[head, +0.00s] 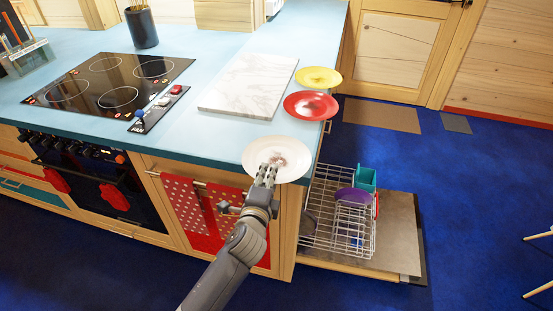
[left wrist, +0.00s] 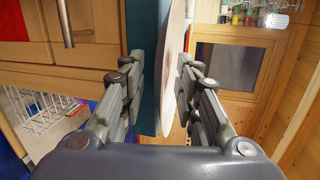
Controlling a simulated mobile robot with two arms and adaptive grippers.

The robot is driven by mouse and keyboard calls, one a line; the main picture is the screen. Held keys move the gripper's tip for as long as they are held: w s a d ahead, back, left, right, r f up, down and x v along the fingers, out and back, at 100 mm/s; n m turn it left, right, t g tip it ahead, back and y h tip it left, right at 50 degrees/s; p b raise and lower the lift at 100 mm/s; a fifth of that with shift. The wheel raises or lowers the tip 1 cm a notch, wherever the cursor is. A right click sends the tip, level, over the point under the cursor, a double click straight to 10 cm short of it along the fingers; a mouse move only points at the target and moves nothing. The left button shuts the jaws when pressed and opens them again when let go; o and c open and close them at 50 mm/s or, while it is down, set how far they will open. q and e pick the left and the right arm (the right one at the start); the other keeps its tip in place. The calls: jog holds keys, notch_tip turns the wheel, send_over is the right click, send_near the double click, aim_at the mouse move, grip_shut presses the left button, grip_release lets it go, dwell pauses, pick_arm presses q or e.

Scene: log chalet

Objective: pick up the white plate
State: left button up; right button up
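The white plate (head: 285,146) lies at the near corner of the blue counter, its near rim reaching past the counter edge. It has a reddish-brown smear in its middle. In the left wrist view the plate (left wrist: 174,75) shows edge-on between the fingers. My left gripper (head: 267,172) is at the plate's near rim, and its fingers hide part of that rim. In the left wrist view my left gripper (left wrist: 162,72) has its fingers apart, one on each side of the plate rim. I cannot tell whether either finger touches it. My right gripper is not in view.
A red plate (head: 311,106) and a yellow plate (head: 318,77) lie farther back along the counter's right edge. A marble board (head: 248,84) and a black cooktop (head: 110,84) lie to the left. A pulled-out dish rack (head: 335,238) stands low at the right.

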pick_arm(q)
grip_shut()
jog(key=shift+r, duration=0.1)
